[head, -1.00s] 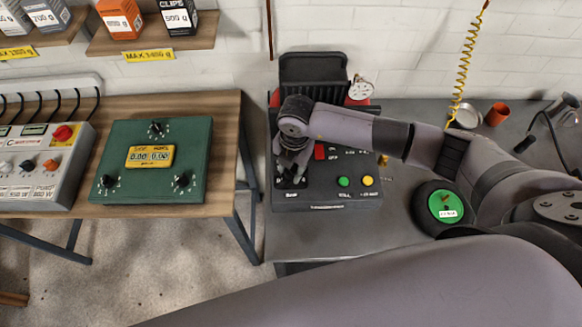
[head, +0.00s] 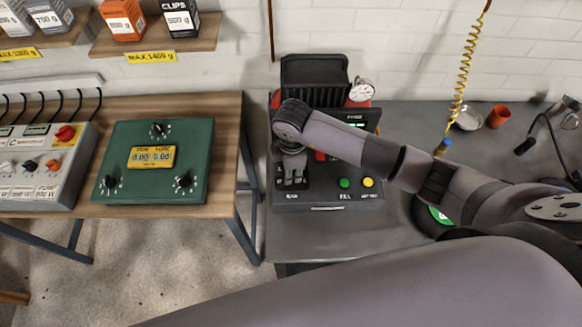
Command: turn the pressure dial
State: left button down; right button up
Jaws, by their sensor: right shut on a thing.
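The black inflator machine (head: 335,195) stands on the grey bench, with a green button (head: 344,183), a yellow button (head: 368,182) and a small red switch on its front panel. My right gripper (head: 292,182) points down onto the left part of this panel, above a small white label. It is shut on the pressure dial there, which the fingers and wrist hide. A round white gauge (head: 361,90) stands at the machine's back right. My left gripper is out of view.
A green box with knobs (head: 190,135) and a grey control unit (head: 70,165) sit on the wooden table at left. My right forearm crosses above the bench and largely covers a round object with a green face (head: 437,216). An orange cup (head: 498,115) stands behind.

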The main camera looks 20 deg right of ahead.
jog(key=shift+w+r+m, duration=0.1)
jog(key=shift+m, duration=0.6)
jog(key=o, duration=1.2)
jog(key=shift+c, duration=0.2)
notch_tip(320, 180, up, 12)
jog(key=shift+s, duration=0.4)
jog(key=shift+a, duration=0.1)
